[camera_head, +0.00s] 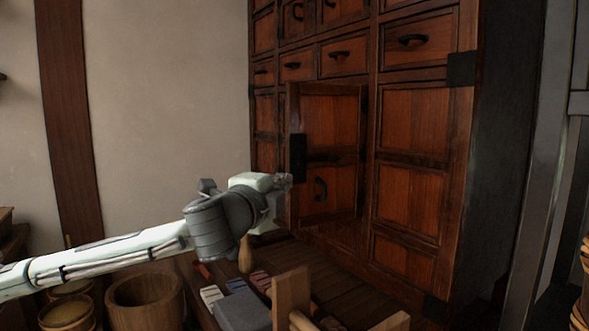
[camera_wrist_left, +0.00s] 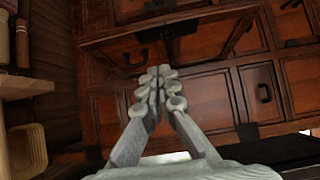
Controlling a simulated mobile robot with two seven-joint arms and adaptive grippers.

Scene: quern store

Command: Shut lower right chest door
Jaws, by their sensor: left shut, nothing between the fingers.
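The dark wooden chest (camera_head: 410,150) stands against the back wall, its front facing left and toward me. A panelled door leaf (camera_head: 333,120) in its lower part stands out from the front, open. It has a black metal plate on its left edge. How wide the door's gap is, I cannot tell. My left gripper (camera_head: 285,182) is shut and empty, close to the leaf's left edge; whether it touches is unclear. In the left wrist view, the closed fingertips (camera_wrist_left: 155,85) point at the chest's red-brown panels (camera_wrist_left: 205,100). My right gripper is not in view.
Below the arm stand a wooden bucket (camera_head: 145,300) and smaller tubs. A low surface in front of the chest holds a grey block (camera_head: 241,312), a wooden pin (camera_head: 245,256) and small items. A grey frame (camera_head: 545,150) stands at the right.

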